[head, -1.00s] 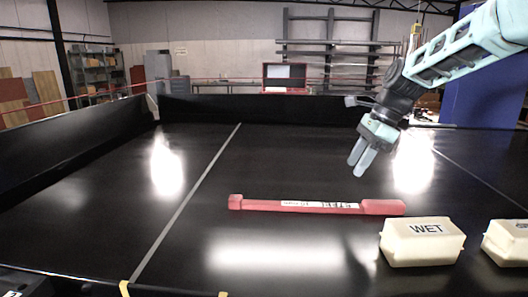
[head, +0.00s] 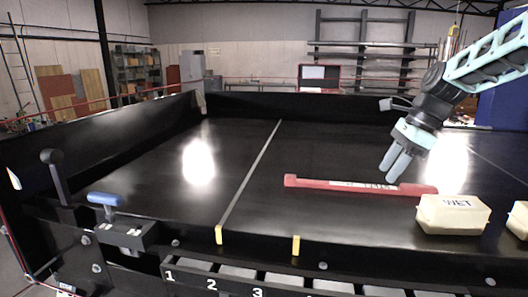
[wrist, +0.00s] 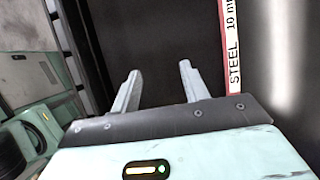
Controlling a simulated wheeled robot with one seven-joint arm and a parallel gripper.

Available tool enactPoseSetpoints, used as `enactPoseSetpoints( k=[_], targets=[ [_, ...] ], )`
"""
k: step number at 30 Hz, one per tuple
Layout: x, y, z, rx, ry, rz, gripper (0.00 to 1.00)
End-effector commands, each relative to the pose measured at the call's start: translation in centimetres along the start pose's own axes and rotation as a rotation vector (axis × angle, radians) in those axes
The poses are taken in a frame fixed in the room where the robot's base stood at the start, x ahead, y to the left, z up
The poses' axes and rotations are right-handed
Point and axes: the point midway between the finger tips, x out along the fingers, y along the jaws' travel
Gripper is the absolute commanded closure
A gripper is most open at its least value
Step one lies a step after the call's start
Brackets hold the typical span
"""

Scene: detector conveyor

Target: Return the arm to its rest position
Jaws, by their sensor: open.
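My gripper (head: 396,163) hangs above the black conveyor surface (head: 240,170) at the right of the head view, just above and behind the red bar. In the wrist view my gripper (wrist: 157,85) shows two grey fingers spread apart with nothing between them. The red bar (head: 310,182) with a white label lies flat on the conveyor. In the wrist view the label of the red bar (wrist: 232,50) reads "STEEL" and runs to the right of the fingers.
A cream block marked "WET" (head: 453,216) stands right of the bar's end, with another cream block (head: 519,220) at the right edge. A blue-handled lever (head: 104,199) and a black knob lever (head: 54,165) are at the left front. Numbered slots (head: 230,272) line the front.

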Motion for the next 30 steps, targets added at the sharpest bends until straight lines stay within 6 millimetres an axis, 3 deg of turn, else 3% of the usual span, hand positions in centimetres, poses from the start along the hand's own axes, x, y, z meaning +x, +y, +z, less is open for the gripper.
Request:
enactPoseSetpoints(
  k=[10,17,20,24,30],
  targets=[
    [2.3,4.1,3.3,-0.277,0.036,0.037,0.55],
    [4.9,9.8,6.3,-0.631,0.074,0.087,0.55],
    [6.4,13.4,7.6,-0.847,0.092,0.12,0.55],
    [8.7,20.4,8.7,-1.267,0.12,0.19,0.55],
    [11.1,29.9,7.3,-1.883,0.141,0.306,0.55]
  ],
)
